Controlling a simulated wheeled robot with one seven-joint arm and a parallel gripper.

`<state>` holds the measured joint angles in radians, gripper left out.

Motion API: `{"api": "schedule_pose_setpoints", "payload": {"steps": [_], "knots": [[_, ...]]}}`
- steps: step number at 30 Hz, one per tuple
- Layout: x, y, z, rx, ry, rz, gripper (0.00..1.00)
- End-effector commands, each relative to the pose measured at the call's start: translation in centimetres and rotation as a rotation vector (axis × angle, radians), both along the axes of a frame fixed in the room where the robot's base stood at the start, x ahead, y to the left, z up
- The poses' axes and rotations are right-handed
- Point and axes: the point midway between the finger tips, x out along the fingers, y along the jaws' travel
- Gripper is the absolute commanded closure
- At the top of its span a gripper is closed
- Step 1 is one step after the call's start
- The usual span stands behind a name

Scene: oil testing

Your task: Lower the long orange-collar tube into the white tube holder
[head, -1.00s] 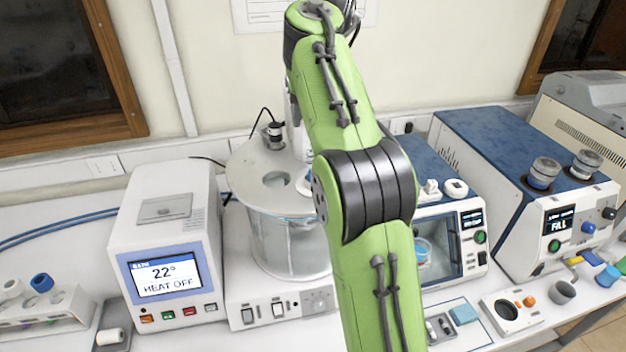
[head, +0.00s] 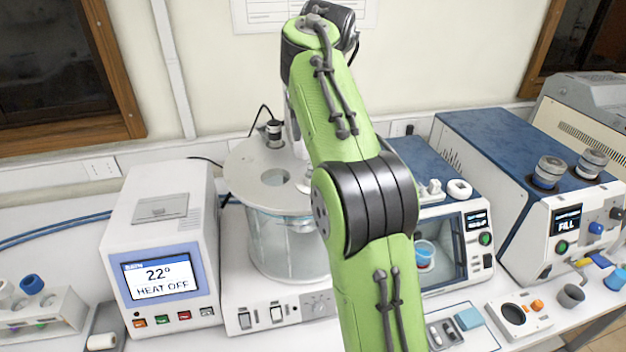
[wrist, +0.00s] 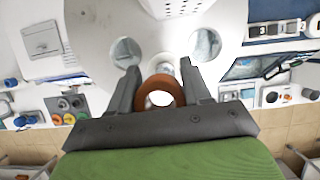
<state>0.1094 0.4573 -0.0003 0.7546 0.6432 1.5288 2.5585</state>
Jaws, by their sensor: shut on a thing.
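The tube's orange collar (wrist: 148,87) shows end-on as a ring in the wrist view, with a pale opening in its middle. My gripper (wrist: 160,67) is shut on it, one dark finger on each side. The tube's length below the collar is hidden. The collar is over the lid of the clear round bath (wrist: 88,35). A small white round part on the lid shows just past the collar; I cannot tell if it is the white tube holder. In the head view my arm hides the gripper and tube.
The bath lid (head: 240,165) has round openings. A heater box (head: 160,225) reading 22° HEAT OFF stands left of the bath. A blue-topped instrument (head: 500,140) stands right. A tube rack (head: 65,318) is at far left. The bench is crowded.

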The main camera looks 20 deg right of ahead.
Motion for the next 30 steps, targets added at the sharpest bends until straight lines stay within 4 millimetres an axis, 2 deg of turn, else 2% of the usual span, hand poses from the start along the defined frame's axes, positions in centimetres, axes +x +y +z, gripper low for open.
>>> {"api": "schedule_pose_setpoints", "payload": {"steps": [9,25,30], "knots": [[0.0,0.0,-0.1,0.000,-0.001,0.000,0.98],[0.0,0.0,-3.9,0.000,0.000,0.000,0.98],[0.0,0.0,-4.0,0.000,0.000,0.001,0.98]]}}
